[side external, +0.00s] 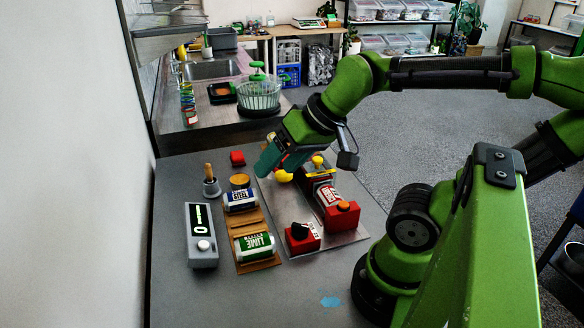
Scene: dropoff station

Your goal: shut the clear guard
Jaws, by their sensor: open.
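I cannot make out the clear guard for certain; it may be too transparent or small to see here. A metal plate (335,238) carries a red box with an orange button (343,207), a red box with a black knob (301,235), and a red and white can (326,193) lying on its side. My gripper (270,174) is open, pointing down above the far left part of this plate. A yellow object (285,176) shows right beside it, and a yellow knob (318,161) stands further right. Whether the gripper touches anything cannot be told.
Left of the plate, a blue-labelled can (240,201) and a green can (254,246) lie on a wooden rack. A grey device with a display (201,236) stands further left. The table front (235,304) is mostly clear.

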